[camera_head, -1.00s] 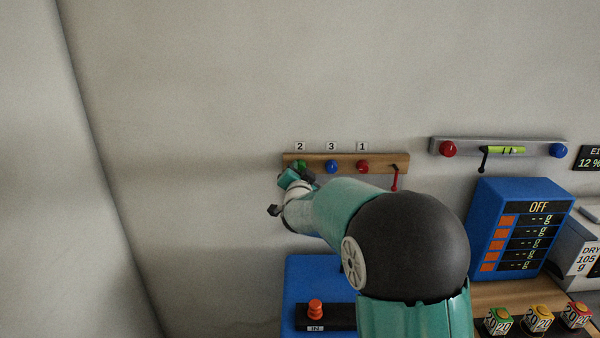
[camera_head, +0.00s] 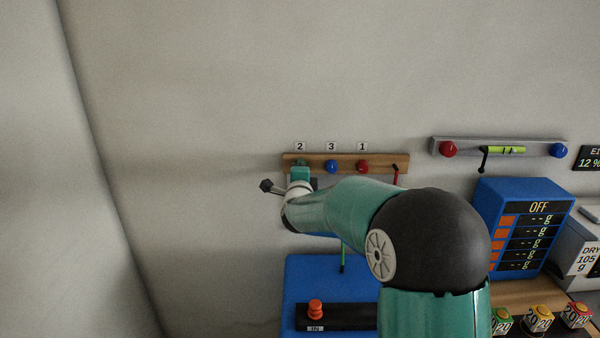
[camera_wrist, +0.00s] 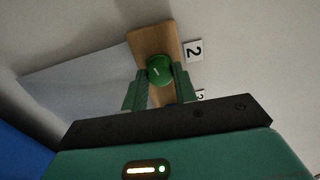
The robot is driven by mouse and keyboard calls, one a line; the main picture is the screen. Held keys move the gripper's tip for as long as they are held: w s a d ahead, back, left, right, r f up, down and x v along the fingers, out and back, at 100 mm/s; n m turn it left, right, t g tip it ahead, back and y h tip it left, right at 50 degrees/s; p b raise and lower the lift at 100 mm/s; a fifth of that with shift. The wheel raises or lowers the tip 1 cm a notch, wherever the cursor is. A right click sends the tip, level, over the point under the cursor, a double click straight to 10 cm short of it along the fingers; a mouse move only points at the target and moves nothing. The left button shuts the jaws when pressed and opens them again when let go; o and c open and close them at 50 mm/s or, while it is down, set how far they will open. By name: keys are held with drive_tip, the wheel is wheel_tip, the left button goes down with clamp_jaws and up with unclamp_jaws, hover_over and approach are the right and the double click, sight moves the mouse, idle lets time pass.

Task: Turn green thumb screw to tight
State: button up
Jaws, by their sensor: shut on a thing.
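The green thumb screw (camera_wrist: 159,70) sits on the wooden strip (camera_wrist: 146,40) by the label 2 in the wrist view. A short pale mark shows on its face. My gripper (camera_wrist: 160,84) is shut on the screw, one finger on each side of it. In the head view my gripper (camera_head: 300,174) is at the left end of the wooden strip (camera_head: 346,157), below label 2, and mostly hides the screw.
A blue knob (camera_head: 331,167) and a red knob (camera_head: 362,167) are on the same strip to the right. A red hanging lever (camera_head: 396,176) is at its right end. A blue box with an orange button (camera_head: 315,308) stands below. The wall above is clear.

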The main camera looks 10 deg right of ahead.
drive_tip(key=shift+f+m, duration=0.15)
drive_tip(key=shift+m, duration=1.05)
drive_tip(key=shift+a, duration=0.1)
drive_tip(key=o, duration=1)
drive_tip(key=shift+s, duration=0.15)
drive_tip(key=s+a, duration=0.1)
drive_tip(key=s, duration=0.8)
drive_tip(key=s+a, duration=0.1)
drive_tip(key=s, duration=0.3)
drive_tip(key=shift+s+a, duration=0.15)
drive_tip(key=shift+a, duration=0.15)
